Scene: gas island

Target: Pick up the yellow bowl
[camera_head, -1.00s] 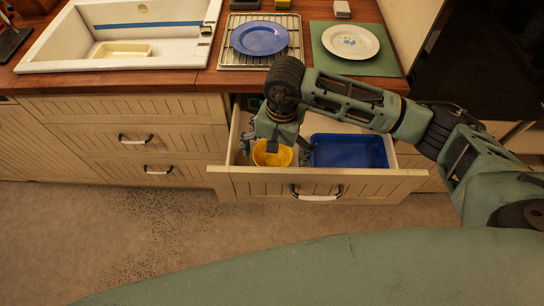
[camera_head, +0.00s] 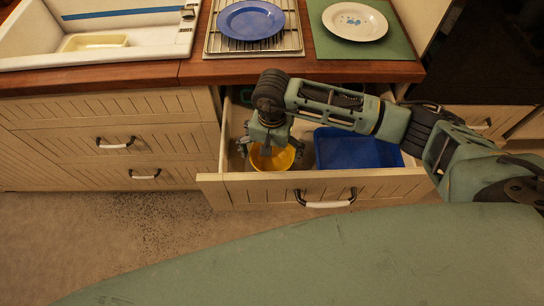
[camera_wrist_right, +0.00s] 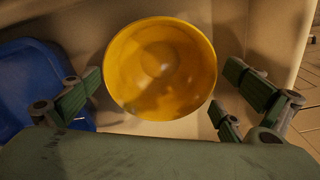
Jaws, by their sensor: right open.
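The yellow bowl (camera_head: 273,158) sits in the open drawer (camera_head: 325,188), in its left part. In the right wrist view the bowl (camera_wrist_right: 160,75) shows upright, with its inside facing the camera. My right gripper (camera_head: 270,150) is above the bowl, pointing down. In the wrist view my right gripper's fingers (camera_wrist_right: 158,98) are spread apart, one on each side of the bowl, with small gaps to its rim. It holds nothing. My left gripper is not in view.
A blue tray (camera_head: 352,150) lies in the drawer to the right of the bowl; it also shows in the wrist view (camera_wrist_right: 40,75). The drawer front and side walls stand close around the bowl. A blue plate (camera_head: 250,19) and a white plate (camera_head: 355,21) are on the counter above.

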